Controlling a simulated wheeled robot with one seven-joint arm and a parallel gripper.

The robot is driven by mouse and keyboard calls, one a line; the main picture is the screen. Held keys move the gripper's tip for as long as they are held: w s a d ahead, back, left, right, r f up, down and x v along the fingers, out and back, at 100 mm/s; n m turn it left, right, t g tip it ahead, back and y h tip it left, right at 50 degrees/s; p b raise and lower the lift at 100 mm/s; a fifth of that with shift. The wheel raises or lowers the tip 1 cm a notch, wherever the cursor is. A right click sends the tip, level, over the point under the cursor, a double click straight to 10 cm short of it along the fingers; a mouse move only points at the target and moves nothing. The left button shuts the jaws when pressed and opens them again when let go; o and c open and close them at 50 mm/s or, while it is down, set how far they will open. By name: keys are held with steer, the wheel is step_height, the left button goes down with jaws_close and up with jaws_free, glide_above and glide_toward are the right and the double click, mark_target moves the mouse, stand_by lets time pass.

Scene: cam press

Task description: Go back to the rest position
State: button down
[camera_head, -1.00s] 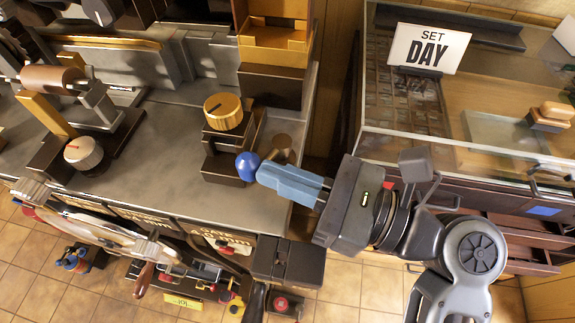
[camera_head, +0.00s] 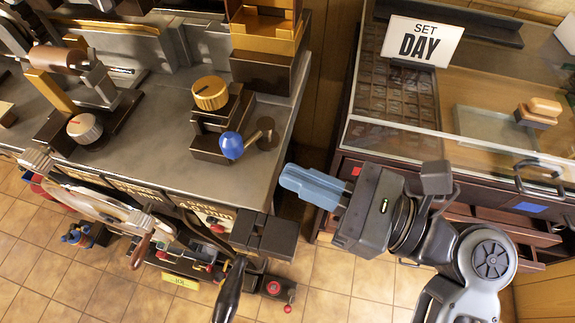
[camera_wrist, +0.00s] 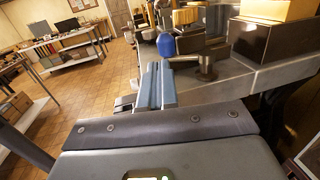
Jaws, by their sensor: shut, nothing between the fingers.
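My gripper (camera_head: 290,180) is shut and empty, its blue fingers pointing left off the right edge of the press bench. A gap separates the fingertips from the blue ball knob (camera_head: 231,145) on the bench. In the wrist view my gripper's fingers (camera_wrist: 152,75) lie together, with the blue knob (camera_wrist: 166,45) beyond them and slightly right. The knob stands beside a dark block with a brass dial (camera_head: 210,93) on top. A brown round-ended part (camera_head: 266,134) lies just right of the knob.
A glass-topped cabinet (camera_head: 400,138) with a "SET DAY" sign (camera_head: 418,40) stands on the right; its drawers (camera_head: 510,222) jut out below. A large wheel and black lever (camera_head: 229,290) are at the bench front. Tiled floor (camera_head: 335,270) lies open between bench and cabinet.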

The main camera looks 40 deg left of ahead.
steer(key=b+v, duration=0.1)
steer(key=v, duration=0.6)
steer(key=shift+s+d, duration=0.2)
steer(key=shift+d, duration=0.3)
